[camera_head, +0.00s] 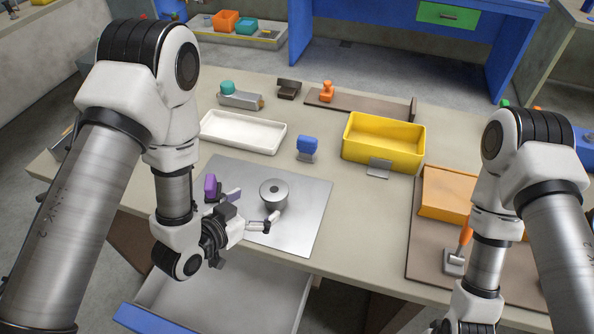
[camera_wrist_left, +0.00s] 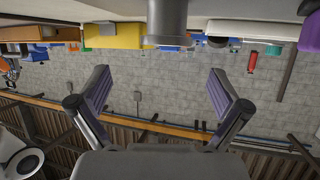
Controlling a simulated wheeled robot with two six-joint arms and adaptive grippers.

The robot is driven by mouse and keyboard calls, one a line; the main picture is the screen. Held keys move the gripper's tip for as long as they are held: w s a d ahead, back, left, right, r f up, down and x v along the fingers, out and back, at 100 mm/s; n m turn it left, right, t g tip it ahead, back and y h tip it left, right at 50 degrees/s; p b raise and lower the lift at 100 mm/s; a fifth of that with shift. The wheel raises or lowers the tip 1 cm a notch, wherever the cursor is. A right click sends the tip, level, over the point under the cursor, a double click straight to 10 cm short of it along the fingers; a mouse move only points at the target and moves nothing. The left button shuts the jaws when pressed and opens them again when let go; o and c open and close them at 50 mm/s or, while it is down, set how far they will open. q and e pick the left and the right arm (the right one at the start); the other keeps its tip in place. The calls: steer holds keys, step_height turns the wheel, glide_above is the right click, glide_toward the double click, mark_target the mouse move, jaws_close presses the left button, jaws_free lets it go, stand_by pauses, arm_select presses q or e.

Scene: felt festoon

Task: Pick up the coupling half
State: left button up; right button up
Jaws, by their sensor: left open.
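The coupling half, a grey metal round part with a dark hole on top (camera_head: 273,192), stands on the grey metal plate (camera_head: 310,205). In the left wrist view, which looks upside down, a grey cylinder (camera_wrist_left: 167,18) shows at the top edge, sideways between the two fingers. My left gripper (camera_head: 255,206) is open and empty, low over the plate at the near left side of the coupling half. Its spread fingers show in the wrist view (camera_wrist_left: 158,88). Whether they touch the part cannot be told. My right gripper is out of frame below.
A purple object (camera_head: 210,186) stands close behind my left gripper. A white tray (camera_head: 243,131), a blue block (camera_head: 307,146) and a yellow bin (camera_head: 384,139) stand farther back. An open drawer (camera_head: 225,294) lies below the table's front edge. An orange bin (camera_head: 443,196) is at right.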

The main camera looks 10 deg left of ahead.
mark_target(273, 191)
arm_select(q)
steer(key=shift+x, duration=0.8)
steer(key=shift+w+d+p, duration=0.1)
steer(key=shift+w+p, duration=0.25)
steer(key=shift+w, duration=0.05)
steer(key=shift+w+f+p, duration=0.1)
steer(key=shift+w+p, duration=0.3)
steer(key=shift+p, duration=0.25)
steer(key=x, duration=0.2)
steer(key=p+x, duration=0.1)
steer(key=x, duration=0.1)
steer(key=shift+w+f, duration=0.25)
steer(key=shift+f, duration=0.1)
steer(key=shift+s, duration=0.15)
steer(key=shift+s+r, duration=0.1)
steer(key=shift+r, duration=0.05)
steer(key=c, duration=1.5)
steer(key=shift+o, duration=0.2)
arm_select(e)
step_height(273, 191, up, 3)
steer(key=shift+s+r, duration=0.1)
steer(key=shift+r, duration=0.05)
